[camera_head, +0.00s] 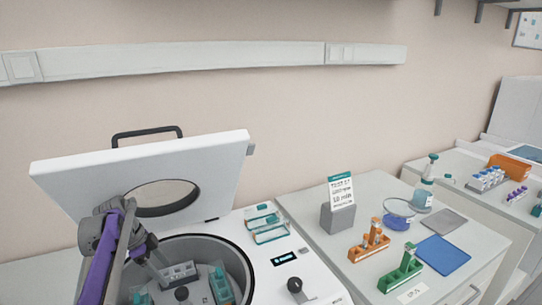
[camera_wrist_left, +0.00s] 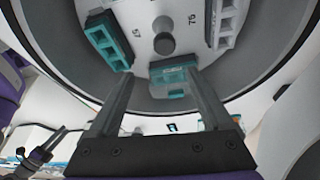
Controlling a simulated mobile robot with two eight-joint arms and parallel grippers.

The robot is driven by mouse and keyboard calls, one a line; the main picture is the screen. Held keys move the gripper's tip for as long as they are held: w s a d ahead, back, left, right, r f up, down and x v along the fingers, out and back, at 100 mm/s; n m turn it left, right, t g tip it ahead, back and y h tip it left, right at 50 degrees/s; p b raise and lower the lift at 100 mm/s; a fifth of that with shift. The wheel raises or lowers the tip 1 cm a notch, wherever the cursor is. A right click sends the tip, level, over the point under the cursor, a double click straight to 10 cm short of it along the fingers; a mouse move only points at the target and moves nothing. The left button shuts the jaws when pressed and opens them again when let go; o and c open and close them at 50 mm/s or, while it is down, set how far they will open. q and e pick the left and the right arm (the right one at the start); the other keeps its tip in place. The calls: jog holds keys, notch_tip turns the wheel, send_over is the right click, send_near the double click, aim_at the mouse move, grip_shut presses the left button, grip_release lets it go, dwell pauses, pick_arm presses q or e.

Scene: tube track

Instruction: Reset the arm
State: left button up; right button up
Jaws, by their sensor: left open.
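My left arm comes in from the left in the head view and bends down into the open centrifuge (camera_head: 285,240). My left gripper (camera_head: 157,272) is inside the bowl; in the left wrist view the left gripper (camera_wrist_left: 163,85) shows two spread fingers with nothing held. A teal insert (camera_wrist_left: 172,75) on the rotor lies beyond and between the fingertips; I cannot tell whether they touch it. Another teal insert (camera_wrist_left: 108,44) and a grey rack (camera_wrist_left: 228,22) sit on the rotor around its central knob (camera_wrist_left: 164,42). A purple and grey part, probably my right arm, shows at the lower left.
The raised centrifuge lid (camera_head: 95,165) stands behind my left arm. Teal racks (camera_head: 268,228) lie on the centrifuge's top. The bench to the right holds a sign (camera_head: 341,192), an orange rack (camera_head: 369,243), a green rack (camera_head: 400,272), a blue mat (camera_head: 443,253) and a bottle (camera_head: 424,190).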

pick_arm(q)
jog(key=s+d+n+y, duration=0.1)
jog(key=s+d+n, duration=0.2)
jog(key=s+d, duration=0.2)
jog(key=s+d+f+n+t+y, duration=0.1)
jog(key=s+d+n, duration=0.2)
jog(key=s, duration=0.6)
jog(key=s+d+n+t+y, duration=0.1)
jog(key=s+d+n, duration=0.2)
jog(key=s+d, duration=0.3)
jog(key=shift+s+d+f+n, duration=0.1)
jog(key=shift+s+d+n, duration=0.1)
jog(key=shift+d, duration=0.25)
jog(key=shift+s+d+f+n, duration=0.1)
jog(key=shift+s+d+n, duration=0.1)
jog(key=shift+d, duration=0.2)
jog(key=s+f+n, duration=0.1)
jog(key=s, duration=0.1)
jog(key=s+d+f+n+t, duration=0.1)
jog(key=s+f, duration=0.1)
jog(key=s, duration=0.1)
jog(key=s+d+f+n+y, duration=0.1)
jog(key=s+f, duration=0.1)
jog(key=s, duration=0.1)
jog(key=shift+s+d+f+n+t, duration=0.1)
jog(key=shift+s+f+n+t, duration=0.1)
jog(key=shift+s+n+t, duration=0.15)
jog(key=shift+s+f, duration=0.2)
jog(key=shift+f, duration=0.15)
jog(key=shift+d, duration=0.1)
